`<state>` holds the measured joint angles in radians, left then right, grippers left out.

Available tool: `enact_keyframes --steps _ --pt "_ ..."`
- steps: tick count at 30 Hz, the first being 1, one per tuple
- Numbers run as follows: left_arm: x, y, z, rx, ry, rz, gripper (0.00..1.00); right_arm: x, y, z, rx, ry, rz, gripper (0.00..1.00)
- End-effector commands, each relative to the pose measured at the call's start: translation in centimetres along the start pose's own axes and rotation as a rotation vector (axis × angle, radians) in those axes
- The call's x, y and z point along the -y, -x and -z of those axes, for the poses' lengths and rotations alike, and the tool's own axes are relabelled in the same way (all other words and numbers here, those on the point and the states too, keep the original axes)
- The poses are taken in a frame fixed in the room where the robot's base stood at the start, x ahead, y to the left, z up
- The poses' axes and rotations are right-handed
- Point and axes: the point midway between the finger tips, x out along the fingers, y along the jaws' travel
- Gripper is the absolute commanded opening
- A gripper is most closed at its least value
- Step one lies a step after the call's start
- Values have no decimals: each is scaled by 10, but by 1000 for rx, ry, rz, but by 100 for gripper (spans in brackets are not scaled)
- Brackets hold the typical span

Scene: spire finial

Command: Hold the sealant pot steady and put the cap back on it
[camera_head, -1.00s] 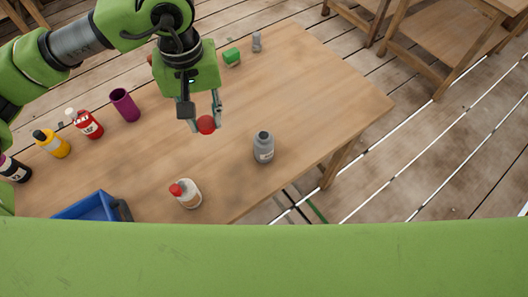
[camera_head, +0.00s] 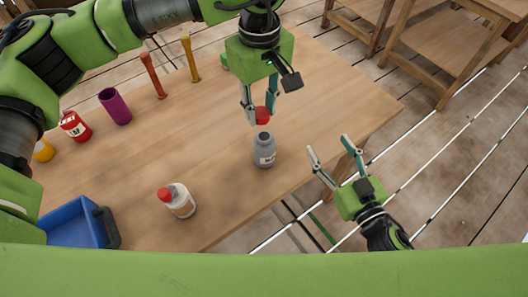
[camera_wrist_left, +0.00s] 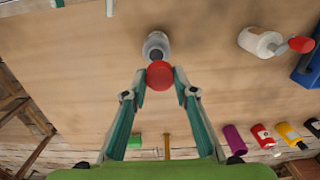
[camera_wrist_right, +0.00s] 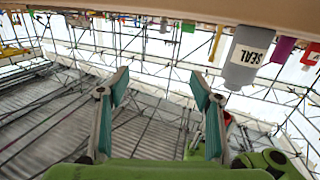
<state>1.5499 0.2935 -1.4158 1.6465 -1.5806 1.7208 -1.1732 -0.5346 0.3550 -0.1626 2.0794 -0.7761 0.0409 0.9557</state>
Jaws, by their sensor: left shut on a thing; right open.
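The sealant pot (camera_head: 264,151) is a grey bottle with a white label, standing upright and uncapped near the table's right front edge. The label reads SEAL in the right wrist view (camera_wrist_right: 245,62). My left gripper (camera_head: 260,112) is shut on the red cap (camera_head: 262,116), just above and behind the pot's neck in the head view. In the left wrist view the cap (camera_wrist_left: 160,75) overlaps the pot's lower edge (camera_wrist_left: 156,44); I cannot tell whether they touch. My right gripper (camera_head: 328,146) is open and empty, off the table edge, right of the pot and apart from it.
A white bottle with a red top (camera_head: 178,201) stands left of the pot, and a blue bin (camera_head: 72,222) is at the front left. The table between is clear.

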Motion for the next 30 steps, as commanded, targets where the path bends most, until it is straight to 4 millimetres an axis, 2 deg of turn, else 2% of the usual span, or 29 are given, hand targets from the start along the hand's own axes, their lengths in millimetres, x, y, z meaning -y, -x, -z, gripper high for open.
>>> enact_keyframes --steps 3,6,9,13,23,26,30 --pt "-3 -2 -1 0 11 0 18 41 7 6 -60 0 193 59" --pt "-5 -3 -2 0 18 0 18 69 17 6 -74 -5 323 59" --pt "-6 -3 -2 0 22 1 18 86 26 4 -74 -13 407 59" --pt "-7 -3 -2 0 24 1 18 95 31 3 -72 -16 453 59" --pt "-7 -3 -2 0 24 0 18 96 30 3 -72 -18 454 59" --pt "-7 -3 -2 0 24 0 18 98 25 4 -73 -18 454 59" --pt "-7 -3 -2 0 24 0 18 106 9 6 -76 -16 454 59"
